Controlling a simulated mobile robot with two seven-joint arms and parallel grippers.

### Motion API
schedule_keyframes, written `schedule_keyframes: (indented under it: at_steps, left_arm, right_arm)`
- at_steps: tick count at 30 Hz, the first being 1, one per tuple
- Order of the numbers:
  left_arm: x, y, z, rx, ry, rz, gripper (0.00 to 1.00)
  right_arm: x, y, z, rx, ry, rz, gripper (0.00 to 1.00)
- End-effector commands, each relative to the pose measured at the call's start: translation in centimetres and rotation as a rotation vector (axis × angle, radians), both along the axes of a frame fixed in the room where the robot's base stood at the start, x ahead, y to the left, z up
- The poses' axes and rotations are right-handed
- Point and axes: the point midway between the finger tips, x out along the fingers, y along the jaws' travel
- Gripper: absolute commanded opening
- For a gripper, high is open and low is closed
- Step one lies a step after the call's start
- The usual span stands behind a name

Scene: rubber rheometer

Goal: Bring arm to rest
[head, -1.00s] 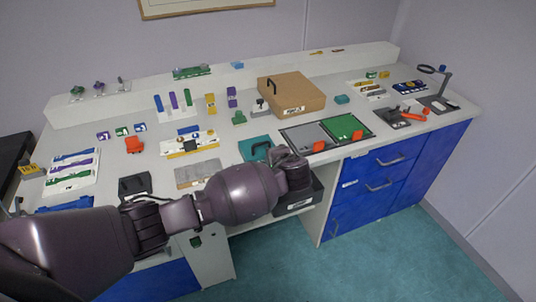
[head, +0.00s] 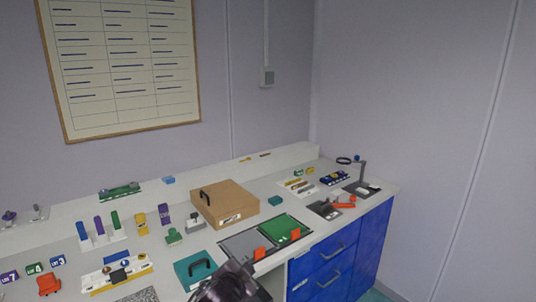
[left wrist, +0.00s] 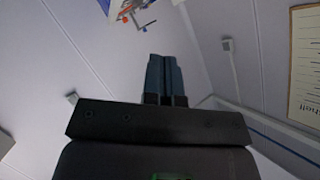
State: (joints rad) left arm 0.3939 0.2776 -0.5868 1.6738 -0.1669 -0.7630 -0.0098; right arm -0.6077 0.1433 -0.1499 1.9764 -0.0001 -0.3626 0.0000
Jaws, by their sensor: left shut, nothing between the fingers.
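My left gripper (left wrist: 165,78) shows in the left wrist view, its two dark fingers pressed together with nothing between them. It points toward bare pale wall, clear of the bench and its objects. In the head view, a dark purple link of my arm (head: 232,284) shows at the bottom edge, in front of the bench and near the teal tray. The fingers are not visible in the head view. My right gripper is in neither view.
The bench holds a brown box (head: 225,205), a teal tray with a black handle (head: 181,270), a grey mat (head: 246,244), a green mat (head: 287,229) and a magnifier stand (head: 361,178). Blue drawers (head: 325,263) are below. A framed chart (head: 122,60) hangs on the wall.

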Motion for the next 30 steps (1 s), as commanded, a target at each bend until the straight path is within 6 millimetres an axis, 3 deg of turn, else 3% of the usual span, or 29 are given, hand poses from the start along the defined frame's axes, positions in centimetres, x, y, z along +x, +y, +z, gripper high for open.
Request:
schedule_keyframes:
  at_steps: [5,13,20,24,30]
  left_arm:
    - [-3.8,2.8,-1.4,-0.231,-0.016,0.018,0.00]
    - [-10.1,9.5,-4.6,-0.454,-0.024,0.144,0.00]
    - [-17.1,15.9,-9.0,-0.526,0.026,0.311,0.00]
    - [-22.3,19.3,-12.5,-0.519,0.098,0.423,0.00]
    - [-28.7,21.6,-16.6,-0.498,0.200,0.523,0.00]
  right_arm:
    - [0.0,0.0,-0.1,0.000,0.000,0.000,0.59]
    - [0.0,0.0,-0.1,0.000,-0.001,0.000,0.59]
    - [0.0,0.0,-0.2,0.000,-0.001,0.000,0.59]
    - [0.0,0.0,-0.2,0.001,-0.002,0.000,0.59]
    - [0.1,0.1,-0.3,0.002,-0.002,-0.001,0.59]
